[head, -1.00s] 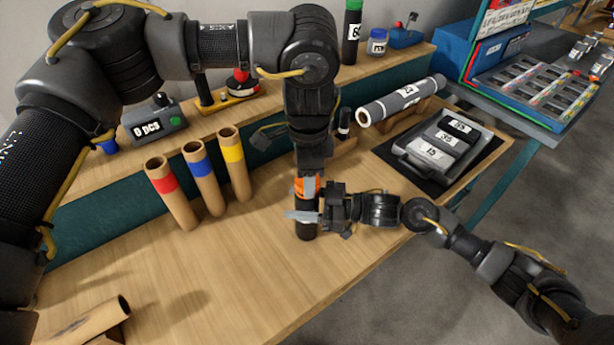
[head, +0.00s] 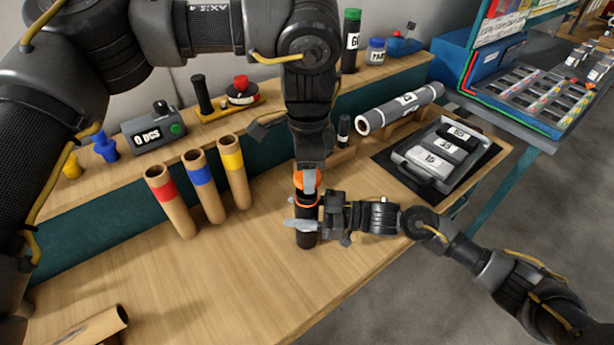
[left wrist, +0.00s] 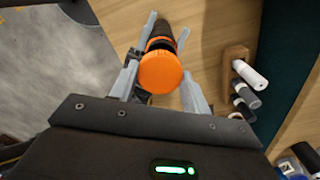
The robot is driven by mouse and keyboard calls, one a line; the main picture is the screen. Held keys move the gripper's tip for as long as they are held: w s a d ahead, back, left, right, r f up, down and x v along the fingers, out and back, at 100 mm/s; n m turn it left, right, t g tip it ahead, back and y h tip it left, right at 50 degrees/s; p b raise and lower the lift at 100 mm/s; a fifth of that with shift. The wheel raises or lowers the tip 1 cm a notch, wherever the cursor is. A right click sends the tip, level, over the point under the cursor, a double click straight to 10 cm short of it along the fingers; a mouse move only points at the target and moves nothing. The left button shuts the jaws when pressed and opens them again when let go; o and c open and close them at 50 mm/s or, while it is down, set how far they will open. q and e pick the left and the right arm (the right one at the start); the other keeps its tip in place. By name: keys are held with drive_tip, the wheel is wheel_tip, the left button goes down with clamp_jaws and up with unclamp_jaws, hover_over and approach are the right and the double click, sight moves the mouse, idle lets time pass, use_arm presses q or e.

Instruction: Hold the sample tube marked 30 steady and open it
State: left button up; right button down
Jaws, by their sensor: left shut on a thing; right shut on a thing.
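The sample tube (head: 306,238) is black and stands upright at the middle of the bench. No number is readable on it. My right gripper (head: 303,225) is shut around its body from the right. My left gripper (head: 306,184) points down from above and is shut on the orange cap (head: 305,178). A dark stretch shows between the cap and a thin orange ring (head: 305,204) on the tube. In the left wrist view the cap (left wrist: 161,72) sits between the fingers, with the dark tube beyond it. I cannot tell whether cap and tube still touch.
Cardboard tubes with red (head: 168,192), blue and yellow bands stand to the left. A small black bottle (head: 344,130) stands behind my left gripper.

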drive_tip(key=c, duration=0.9)
unclamp_jaws()
drive_tip(key=shift+s+f, duration=0.1)
drive_tip(key=shift+f, duration=0.05)
drive_tip(key=o, duration=0.3)
drive_tip(key=shift+o, duration=0.2)
drive_tip(key=shift+d, duration=0.1)
